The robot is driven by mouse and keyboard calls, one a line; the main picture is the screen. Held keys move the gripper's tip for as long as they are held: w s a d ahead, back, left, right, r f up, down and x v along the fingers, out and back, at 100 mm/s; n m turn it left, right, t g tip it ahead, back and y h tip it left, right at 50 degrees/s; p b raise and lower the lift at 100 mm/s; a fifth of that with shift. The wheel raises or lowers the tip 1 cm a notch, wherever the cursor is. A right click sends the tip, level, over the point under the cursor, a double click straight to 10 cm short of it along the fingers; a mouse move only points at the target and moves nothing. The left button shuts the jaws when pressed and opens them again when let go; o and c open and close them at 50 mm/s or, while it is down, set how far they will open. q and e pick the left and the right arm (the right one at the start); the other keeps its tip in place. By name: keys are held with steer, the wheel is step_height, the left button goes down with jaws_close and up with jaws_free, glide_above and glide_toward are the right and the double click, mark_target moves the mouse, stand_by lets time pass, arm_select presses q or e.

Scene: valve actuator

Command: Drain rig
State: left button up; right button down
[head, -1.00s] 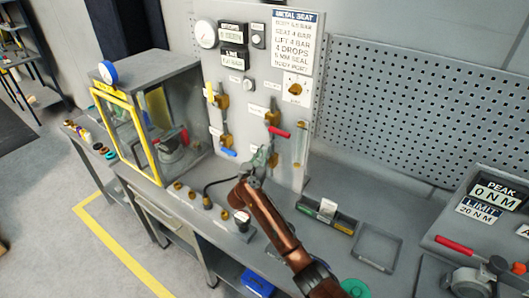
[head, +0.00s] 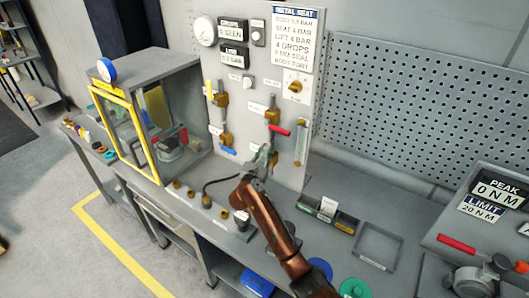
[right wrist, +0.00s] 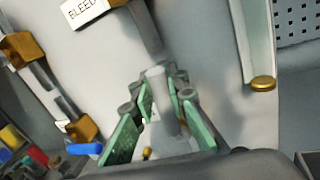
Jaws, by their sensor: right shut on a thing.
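My right gripper (head: 262,158) is at the lower part of the upright grey panel (head: 240,80), below the valve with the red handle (head: 279,131). In the right wrist view its green fingers (right wrist: 160,110) are closed around a grey rod (right wrist: 157,78) under the BLEED label (right wrist: 84,10). The fingers hide part of the rod. A brass valve with a blue handle (head: 228,151) is to the left on the panel. A clear tube with a brass end (head: 301,143) is to the right. My left gripper is not in view.
A yellow-framed cabinet (head: 127,133) stands at the left with a valve inside. A small sectioned tray (head: 328,213) and an empty square frame (head: 377,245) lie on the bench. A torque station with PEAK and LIMIT displays (head: 496,194) is at the right.

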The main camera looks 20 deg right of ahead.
arm_select(q)
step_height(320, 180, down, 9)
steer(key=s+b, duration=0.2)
steer(key=b, duration=0.6)
arm_select(e)
steer(key=shift+s+d+f+m+h, duration=0.3)
steer(key=shift+s+d+m, duration=0.25)
steer(key=shift+m, duration=0.5)
steer(key=shift+s+d+f+m+h, duration=0.25)
steer(key=shift+s+d+f+m, duration=0.3)
steer(key=shift+m, duration=0.55)
steer(key=shift+s+d+f+m+h, duration=0.3)
steer(key=shift+s+m, duration=0.4)
steer(key=shift+m, duration=0.35)
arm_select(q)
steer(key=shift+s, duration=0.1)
arm_select(e)
steer(key=shift+r, duration=0.1)
steer(key=c, duration=1.8)
jaws_free()
steer(key=shift+t, duration=0.3)
steer(key=shift+c, duration=0.2)
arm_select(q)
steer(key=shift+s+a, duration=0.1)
arm_select(e)
steer(key=shift+r, duration=0.1)
step_height(320, 180, up, 10)
